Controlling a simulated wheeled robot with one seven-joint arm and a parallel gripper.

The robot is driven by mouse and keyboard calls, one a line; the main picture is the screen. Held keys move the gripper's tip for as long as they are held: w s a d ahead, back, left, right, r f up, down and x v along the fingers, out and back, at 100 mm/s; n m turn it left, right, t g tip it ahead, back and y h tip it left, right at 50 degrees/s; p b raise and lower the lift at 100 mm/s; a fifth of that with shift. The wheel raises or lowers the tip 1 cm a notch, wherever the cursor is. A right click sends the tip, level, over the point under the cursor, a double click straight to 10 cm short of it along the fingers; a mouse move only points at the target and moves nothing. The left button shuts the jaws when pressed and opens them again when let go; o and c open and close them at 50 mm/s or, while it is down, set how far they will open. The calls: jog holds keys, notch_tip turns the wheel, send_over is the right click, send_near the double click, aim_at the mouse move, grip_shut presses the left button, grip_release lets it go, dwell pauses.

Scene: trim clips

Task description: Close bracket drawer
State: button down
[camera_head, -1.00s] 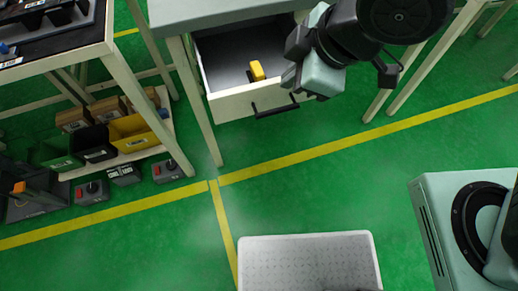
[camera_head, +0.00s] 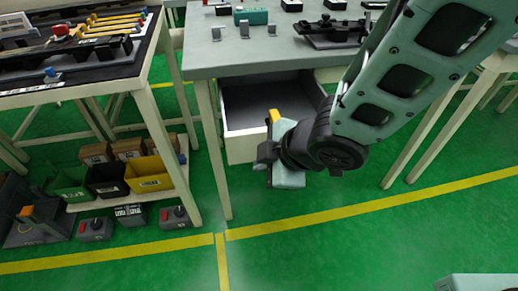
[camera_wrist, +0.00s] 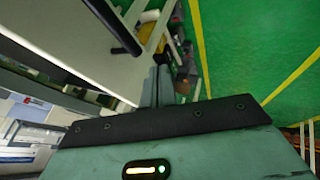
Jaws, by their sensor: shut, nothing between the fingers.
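The bracket drawer (camera_head: 240,149) stands pulled out below the grey worktable, with a dark floor and a cream front. My gripper (camera_head: 264,164) is in front of the drawer front in the head view and covers the handle there. In the wrist view the cream drawer front (camera_wrist: 90,45) with its black bar handle (camera_wrist: 113,27) is at the upper left. My gripper's fingers (camera_wrist: 157,86) are together and empty, beside the front. I cannot tell whether they touch it.
The worktable (camera_head: 250,60) above carries small grey brackets (camera_head: 245,29) and a dark fixture (camera_head: 335,32). A left bench (camera_head: 110,75) has a lower shelf of coloured bins (camera_head: 148,172). Table legs stand on both sides. The green floor in front is clear.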

aim_at(248, 155)
jog(key=shift+w+a+p, duration=0.3)
jog(key=shift+w, duration=0.7)
jog(key=shift+w+a+p, duration=0.25)
jog(key=shift+w, duration=0.7)
